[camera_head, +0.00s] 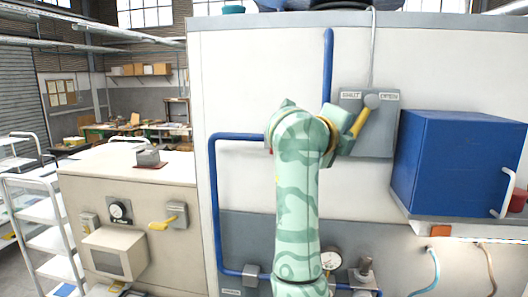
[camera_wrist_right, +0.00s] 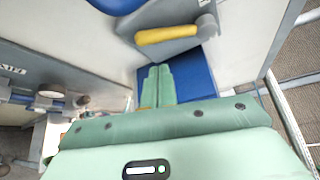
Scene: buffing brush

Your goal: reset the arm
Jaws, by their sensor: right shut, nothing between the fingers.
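My right arm (camera_head: 298,215), pale green with darker patches, rises through the middle of the head view in front of the white machine. Its upper end is beside a grey switch box (camera_head: 378,138) with a yellow lever (camera_head: 364,118). The arm hides much of my right gripper in the head view. In the right wrist view my right gripper (camera_wrist_right: 157,72) is shut and empty, its two fingers side by side. The yellow lever (camera_wrist_right: 166,35) shows beyond the fingertips there; I cannot tell the exact gap. My left gripper is not in view.
A blue cabinet (camera_head: 450,165) juts out at the right. Blue pipes (camera_head: 215,200) run along the white machine (camera_head: 250,80), with a gauge (camera_head: 331,260) low down. A beige console (camera_head: 150,195) and a white shelf cart (camera_head: 45,225) stand at the left.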

